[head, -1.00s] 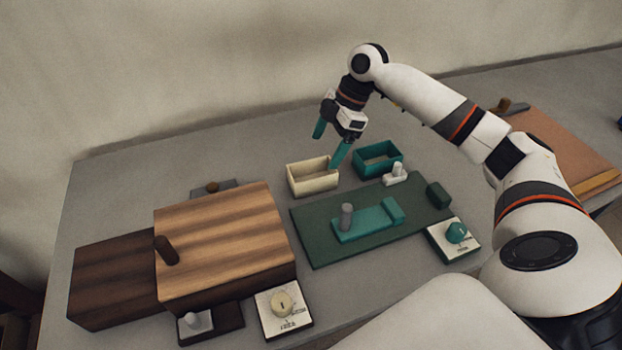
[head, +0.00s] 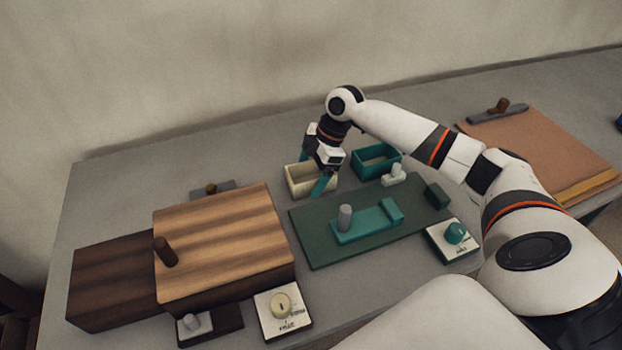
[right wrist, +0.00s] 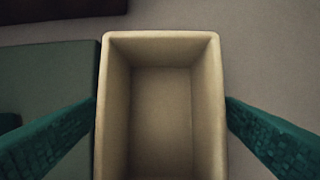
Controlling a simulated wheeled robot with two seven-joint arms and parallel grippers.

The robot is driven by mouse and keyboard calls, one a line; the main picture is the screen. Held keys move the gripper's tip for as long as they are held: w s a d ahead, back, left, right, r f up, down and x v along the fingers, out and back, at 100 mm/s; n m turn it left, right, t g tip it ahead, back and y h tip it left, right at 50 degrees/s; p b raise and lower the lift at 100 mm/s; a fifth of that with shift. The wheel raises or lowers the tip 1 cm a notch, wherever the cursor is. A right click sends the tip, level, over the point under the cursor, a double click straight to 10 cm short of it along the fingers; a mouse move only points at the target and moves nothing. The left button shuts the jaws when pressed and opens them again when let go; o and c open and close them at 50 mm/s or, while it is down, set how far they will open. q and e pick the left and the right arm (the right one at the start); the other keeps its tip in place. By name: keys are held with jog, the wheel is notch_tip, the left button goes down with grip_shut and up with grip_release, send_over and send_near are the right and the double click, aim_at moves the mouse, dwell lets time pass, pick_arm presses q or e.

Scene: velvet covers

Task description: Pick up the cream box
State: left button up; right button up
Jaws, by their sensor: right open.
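The cream box (head: 297,183) is an open-topped, empty box standing upright on the grey table, at the far left corner of the green mat. It fills the middle of the right wrist view (right wrist: 218,110). My right gripper (head: 318,180) is open and low at the box. In the right wrist view its teal fingers (right wrist: 160,128) stand on either side of the box, outside the long walls. The left finger looks very close to the wall; I cannot tell whether either touches. My left gripper is not in view.
A teal box (head: 366,169) stands just right of the cream box. The green mat (head: 315,245) carries a teal block with a grey peg (head: 345,217). A wooden box (head: 225,240) stands at left. Grey table is bare behind the cream box.

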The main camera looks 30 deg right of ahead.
jog(key=shift+f+p, duration=0.25)
jog(key=shift+p, duration=0.05)
dwell(0.5)
jog(key=c, duration=1.1)
